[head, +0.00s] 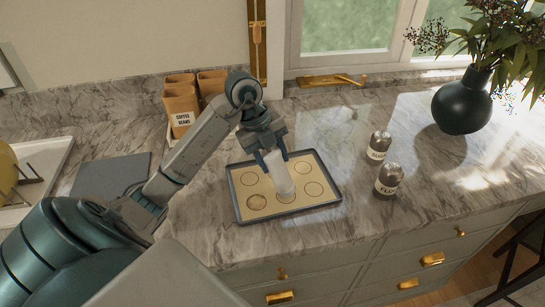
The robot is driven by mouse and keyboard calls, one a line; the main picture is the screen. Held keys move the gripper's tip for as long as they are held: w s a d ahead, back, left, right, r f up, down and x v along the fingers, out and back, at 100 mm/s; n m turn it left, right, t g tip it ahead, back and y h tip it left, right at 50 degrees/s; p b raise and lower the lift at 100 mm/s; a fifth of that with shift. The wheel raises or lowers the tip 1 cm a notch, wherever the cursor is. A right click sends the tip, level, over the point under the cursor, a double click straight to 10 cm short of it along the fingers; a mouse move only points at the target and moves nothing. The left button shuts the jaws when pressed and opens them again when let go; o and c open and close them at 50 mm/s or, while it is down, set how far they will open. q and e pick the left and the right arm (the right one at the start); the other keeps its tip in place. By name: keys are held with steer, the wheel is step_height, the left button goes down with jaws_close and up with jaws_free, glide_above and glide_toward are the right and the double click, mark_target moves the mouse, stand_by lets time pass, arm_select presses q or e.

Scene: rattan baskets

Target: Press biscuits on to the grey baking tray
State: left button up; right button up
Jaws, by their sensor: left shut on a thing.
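The grey baking tray (290,213) lies on the marble counter, with a beige liner marked with several circles. The other circles I can see look like bare outlines. My left gripper (274,161) is above the tray, shut on a white cylinder that looks like a biscuit press (282,182). The press is slightly tilted, its lower end over the front-middle circle and hiding part of it. I cannot tell whether it touches the tray. My right gripper is out of view.
Two jars (388,179) (379,145) stand right of the tray. A dark vase with a plant (462,107) is at the back right. Brown canisters (181,106) stand behind my left arm. A dark slab (110,176) lies at left. The counter's front edge is just before the tray.

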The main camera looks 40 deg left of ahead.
arm_select(q)
steer(key=shift+f+b, duration=0.5)
steer(key=shift+f, duration=0.2)
stand_by(1.3)
step_height(320, 180, up, 2)
steer(key=shift+r+p, duration=0.25)
steer(key=shift+p, duration=0.8)
step_height(320, 180, up, 5)
steer(key=p, duration=0.4)
steer(key=shift+f, duration=0.15)
steer(key=shift+f, duration=0.1)
